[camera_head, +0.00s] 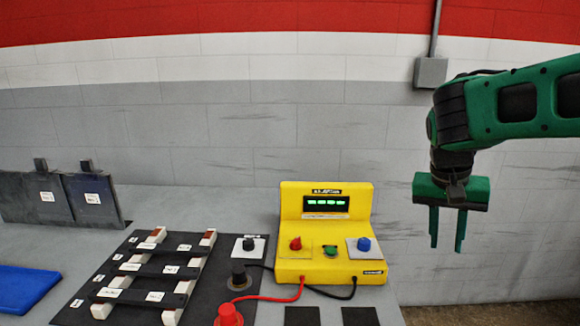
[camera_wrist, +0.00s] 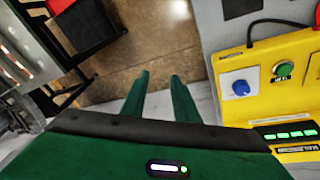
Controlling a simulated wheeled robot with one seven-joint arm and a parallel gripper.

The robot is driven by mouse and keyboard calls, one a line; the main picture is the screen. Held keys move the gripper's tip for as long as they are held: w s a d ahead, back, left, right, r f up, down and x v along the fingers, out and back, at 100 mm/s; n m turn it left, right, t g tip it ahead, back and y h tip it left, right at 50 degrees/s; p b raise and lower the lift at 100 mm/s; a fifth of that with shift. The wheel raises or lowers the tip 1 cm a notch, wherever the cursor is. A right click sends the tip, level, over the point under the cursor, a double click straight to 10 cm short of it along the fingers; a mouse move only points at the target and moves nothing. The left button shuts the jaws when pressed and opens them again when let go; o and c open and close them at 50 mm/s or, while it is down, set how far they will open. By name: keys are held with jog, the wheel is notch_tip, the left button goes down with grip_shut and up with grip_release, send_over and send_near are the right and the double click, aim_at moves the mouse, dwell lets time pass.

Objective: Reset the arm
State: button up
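My arm is green and black and comes in from the right in the head view. My gripper (camera_head: 447,228) hangs fingers-down to the right of the yellow control box, above the floor beyond the table's right end. Its two green fingers are apart with nothing between them.
A black board with a rack of dark bars (camera_head: 150,270) lies left of the box. Red and black plugs (camera_head: 229,315) with cables stand in front. Dark panels (camera_head: 62,197) and a blue tray (camera_head: 22,286) are at far left. A wall box (camera_head: 430,72) is behind my arm.

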jog(key=s+d+f+y, duration=0.1)
jog(key=s+d+f, duration=0.3)
jog(key=s, duration=0.7)
jog(key=s+d+f+g+y, duration=0.1)
jog(key=s+d+f, duration=0.3)
jog(key=s, duration=0.7)
jog(key=shift+s+y, duration=0.35)
jog(key=shift+y, duration=0.15)
jog(key=shift+w+f, duration=0.25)
jog(key=shift+w, duration=0.4)
